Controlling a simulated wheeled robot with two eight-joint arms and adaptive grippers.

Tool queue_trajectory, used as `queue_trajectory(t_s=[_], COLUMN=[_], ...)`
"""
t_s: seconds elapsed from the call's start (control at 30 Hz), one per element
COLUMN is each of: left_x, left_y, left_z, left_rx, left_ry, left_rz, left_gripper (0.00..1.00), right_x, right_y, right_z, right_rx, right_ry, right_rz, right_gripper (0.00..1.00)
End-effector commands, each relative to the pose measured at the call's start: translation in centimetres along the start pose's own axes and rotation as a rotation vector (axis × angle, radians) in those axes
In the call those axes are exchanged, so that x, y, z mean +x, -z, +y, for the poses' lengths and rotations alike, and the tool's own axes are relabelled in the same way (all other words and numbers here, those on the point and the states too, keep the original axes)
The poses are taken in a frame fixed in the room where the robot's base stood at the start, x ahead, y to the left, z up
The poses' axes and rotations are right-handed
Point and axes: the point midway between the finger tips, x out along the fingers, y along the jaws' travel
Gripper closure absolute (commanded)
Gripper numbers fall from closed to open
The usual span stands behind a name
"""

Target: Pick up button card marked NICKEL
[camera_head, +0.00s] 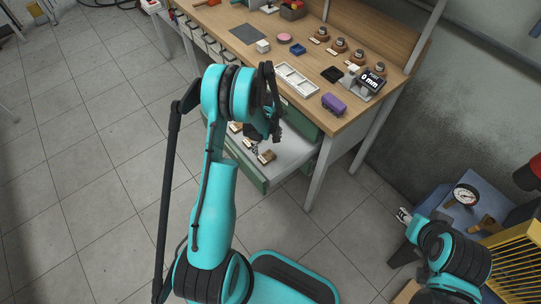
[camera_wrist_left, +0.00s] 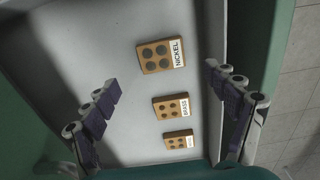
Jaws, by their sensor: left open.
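The NICKEL button card (camera_wrist_left: 156,56) is a tan card with several dark grey buttons and a white label. It lies flat in the open drawer (camera_head: 292,155), on its pale floor. Smaller cards, one labelled BRASS (camera_wrist_left: 170,106) and one with an unreadable label (camera_wrist_left: 178,140), lie in a row below it in the left wrist view. My left gripper (camera_wrist_left: 162,80) is open and empty above the drawer, its fingers apart on either side of the row. In the head view my left gripper (camera_head: 270,115) partly covers the drawer.
The drawer's green walls surround the cards. The wooden workbench (camera_head: 225,19) above holds a white divided tray (camera_head: 296,80), a purple item (camera_head: 333,104) and a "0 mm" display (camera_head: 372,80). A blue surface with a gauge (camera_head: 466,195) stands at right. Open floor lies left.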

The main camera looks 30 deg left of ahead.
Motion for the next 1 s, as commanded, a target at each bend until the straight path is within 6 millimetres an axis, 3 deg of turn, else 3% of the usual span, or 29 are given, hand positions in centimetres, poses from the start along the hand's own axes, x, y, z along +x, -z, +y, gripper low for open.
queue_trajectory(t_s=[0.5, 0.77, 0.97, 1.0], left_x=[6.7, 7.0, 6.9, 6.9], left_y=[-0.1, -0.1, -0.1, -0.1], left_z=[-0.2, -0.2, -0.2, -0.2], left_rx=[0.003, 0.004, 0.004, 0.004], left_ry=[-0.001, -0.001, -0.001, -0.001], left_rz=[0.001, 0.001, 0.001, 0.001], left_gripper=[0.14, 0.14, 0.64, 0.67], right_x=[3.1, 3.0, 3.0, 3.0], right_y=[-2.2, -2.2, -2.2, -2.2], right_z=[0.0, 0.0, 0.0, 0.0], right_rx=[0.000, 0.000, 0.000, 0.000], right_ry=[0.000, 0.000, 0.000, 0.000], right_rz=[0.000, 0.000, 0.000, 0.000], right_gripper=[0.60, 0.60, 0.60, 0.60])
